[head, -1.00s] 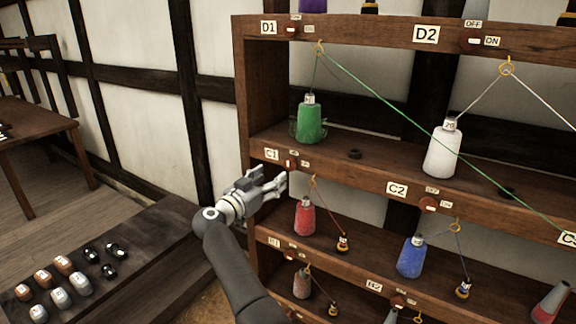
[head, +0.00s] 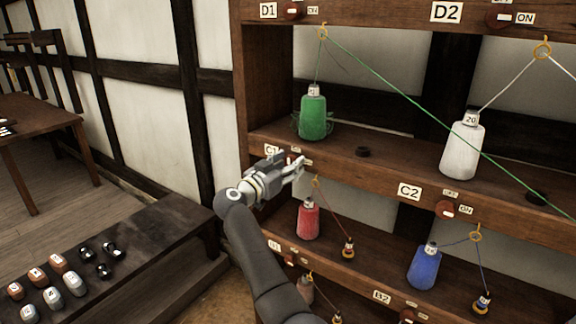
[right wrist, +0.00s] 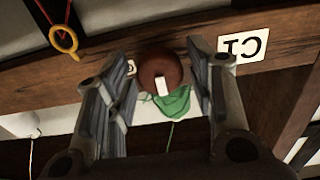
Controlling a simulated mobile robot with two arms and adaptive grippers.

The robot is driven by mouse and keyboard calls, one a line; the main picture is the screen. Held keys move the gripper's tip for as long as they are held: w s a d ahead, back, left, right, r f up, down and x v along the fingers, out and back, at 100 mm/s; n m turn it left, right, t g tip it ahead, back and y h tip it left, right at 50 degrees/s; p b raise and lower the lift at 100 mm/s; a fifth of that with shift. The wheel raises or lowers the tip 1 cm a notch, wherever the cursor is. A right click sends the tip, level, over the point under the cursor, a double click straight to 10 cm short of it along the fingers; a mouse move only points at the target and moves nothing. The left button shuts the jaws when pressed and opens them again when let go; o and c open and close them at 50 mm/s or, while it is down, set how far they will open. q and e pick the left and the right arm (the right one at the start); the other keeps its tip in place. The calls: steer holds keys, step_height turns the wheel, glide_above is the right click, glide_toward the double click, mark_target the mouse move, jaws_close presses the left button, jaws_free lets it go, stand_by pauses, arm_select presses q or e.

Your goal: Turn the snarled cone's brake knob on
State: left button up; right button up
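The green cone (head: 313,118) stands on the shelf above the C1 board, with loose green loops snarled around its base. Its thread rises to the ring under D1. The D1 knob (head: 292,11) is red-brown, at the top edge of the head view. My right gripper (head: 297,168) is at the C1 knob (right wrist: 160,70), beside the C1 label (right wrist: 243,45). In the upside-down right wrist view its open fingers stand either side of this knob; contact cannot be told. The knob's white bar lies on the green cone's side. My left gripper is out of view.
A red cone (head: 308,220) stands on the shelf below C1, its thread running through a ring (right wrist: 64,40) close by. A white cone (head: 462,150) and a blue cone (head: 424,268) stand to the right.

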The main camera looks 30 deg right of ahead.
steer(key=c, duration=0.7)
steer(key=shift+m, duration=0.3)
steer(key=m+b, duration=0.3)
steer(key=m, duration=1.2)
steer(key=shift+f+m+b, duration=0.1)
steer(key=shift+m+b, duration=0.2)
